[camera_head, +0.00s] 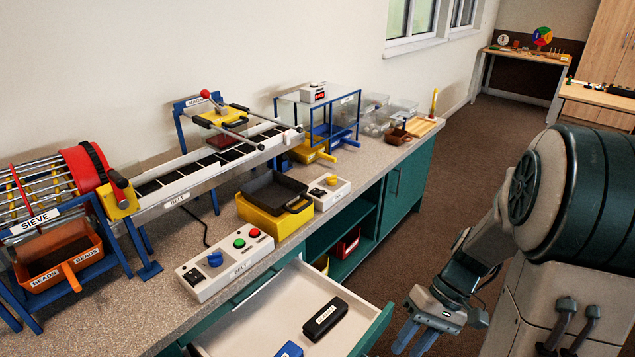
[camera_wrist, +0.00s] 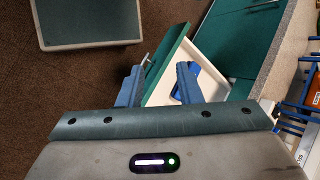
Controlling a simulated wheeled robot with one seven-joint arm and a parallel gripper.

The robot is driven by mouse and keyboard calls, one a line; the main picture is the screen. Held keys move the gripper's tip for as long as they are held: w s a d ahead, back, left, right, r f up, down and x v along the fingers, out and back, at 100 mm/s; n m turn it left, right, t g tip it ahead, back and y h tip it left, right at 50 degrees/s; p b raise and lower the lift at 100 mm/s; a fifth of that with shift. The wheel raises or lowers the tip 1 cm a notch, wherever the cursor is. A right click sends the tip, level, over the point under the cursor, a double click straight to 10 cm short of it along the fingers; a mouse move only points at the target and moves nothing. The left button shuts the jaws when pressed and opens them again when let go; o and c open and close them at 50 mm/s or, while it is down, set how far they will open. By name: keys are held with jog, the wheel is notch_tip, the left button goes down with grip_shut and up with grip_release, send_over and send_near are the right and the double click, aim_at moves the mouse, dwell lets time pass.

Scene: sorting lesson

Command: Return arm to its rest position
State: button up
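My gripper (camera_head: 414,340) is low at the right of the open drawer, in front of the bench. Its blue fingers are apart in the wrist view (camera_wrist: 158,88), with nothing held between them. My arm is bent, with the forearm reaching down from the upper right. In the wrist view the fingers point toward the floor and the corner of the open drawer.
The open drawer (camera_head: 259,329) juts from the bench (camera_head: 165,318) and holds a black block (camera_head: 325,318) and a blue block (camera_head: 289,349). A belt control box (camera_head: 224,263) stands above it. A dark-topped piece (camera_wrist: 88,20) stands on the floor. Brown floor (camera_head: 497,111) is clear farther back.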

notch_tip(320, 180, up, 21)
jog(key=s+a+m+t+h+p, duration=0.1)
jog(key=s+a+t+h+p, duration=0.1)
jog(key=t+h+p, duration=0.4)
jog(key=t+p, duration=0.1)
jog(key=p, duration=0.2)
jog(key=shift+a, duration=0.25)
